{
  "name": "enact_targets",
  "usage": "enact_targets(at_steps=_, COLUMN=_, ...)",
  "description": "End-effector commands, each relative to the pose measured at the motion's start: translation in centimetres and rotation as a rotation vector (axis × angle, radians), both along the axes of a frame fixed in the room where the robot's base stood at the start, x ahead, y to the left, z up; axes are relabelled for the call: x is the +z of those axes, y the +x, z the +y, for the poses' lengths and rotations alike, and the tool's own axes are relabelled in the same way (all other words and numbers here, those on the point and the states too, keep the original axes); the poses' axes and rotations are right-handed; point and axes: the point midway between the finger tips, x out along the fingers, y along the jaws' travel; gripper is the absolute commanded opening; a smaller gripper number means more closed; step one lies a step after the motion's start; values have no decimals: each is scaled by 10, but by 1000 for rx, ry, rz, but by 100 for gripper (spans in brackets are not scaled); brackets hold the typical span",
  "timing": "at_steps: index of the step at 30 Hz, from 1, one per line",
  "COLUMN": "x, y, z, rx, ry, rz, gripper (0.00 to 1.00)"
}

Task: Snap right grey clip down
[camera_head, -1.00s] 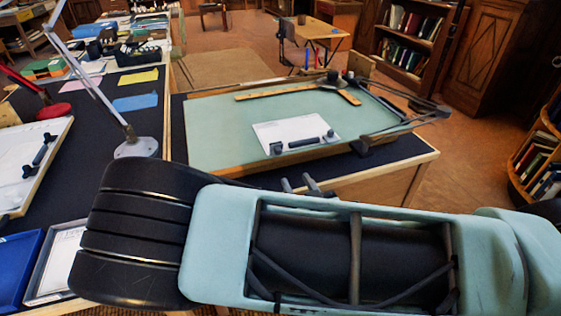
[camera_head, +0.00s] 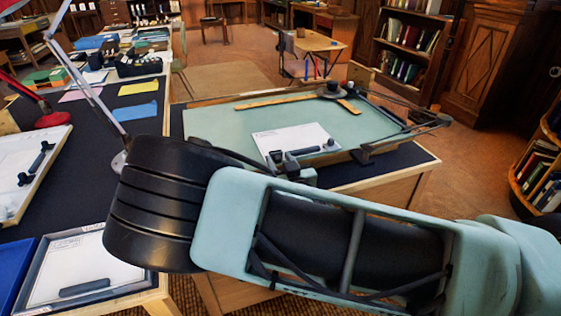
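A green drafting board (camera_head: 220,125) lies tilted on the desk, with a white sheet (camera_head: 290,135) near its front edge. A dark grey bar (camera_head: 305,151) lies along the sheet's lower edge. The right grey clip (camera_head: 330,144) shows as a small knob at the bar's right end; whether it is up or down is too small to tell. My gripper (camera_head: 289,164) is at the board's front edge, left of the right clip and overlapping the left clip's area. Its fingers merge with dark parts there, so opening and contact are unclear.
A black lamp arm (camera_head: 420,124) crosses the board's right side. A wooden T-square (camera_head: 290,102) lies across its top. Another board (camera_head: 22,165), a tray (camera_head: 75,262) and a lamp (camera_head: 95,95) stand on the left desk.

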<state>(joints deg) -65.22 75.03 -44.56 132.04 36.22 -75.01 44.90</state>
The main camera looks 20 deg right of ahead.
Motion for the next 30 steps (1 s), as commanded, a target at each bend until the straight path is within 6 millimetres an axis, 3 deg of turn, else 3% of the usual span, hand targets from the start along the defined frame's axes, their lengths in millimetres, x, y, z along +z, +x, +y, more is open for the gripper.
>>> enact_targets(at_steps=3, x=0, y=0, z=0, rx=0, ry=0, rz=0, gripper=35)
enact_targets(at_steps=7, x=0, y=0, z=0, rx=0, ry=0, rz=0, gripper=0)
enact_targets(at_steps=20, x=7, y=1, z=0, rx=-1, ry=3, rz=55, gripper=0)
enact_targets(at_steps=30, x=22, y=11, z=-1, rx=-4, ry=8, rz=298, gripper=0)
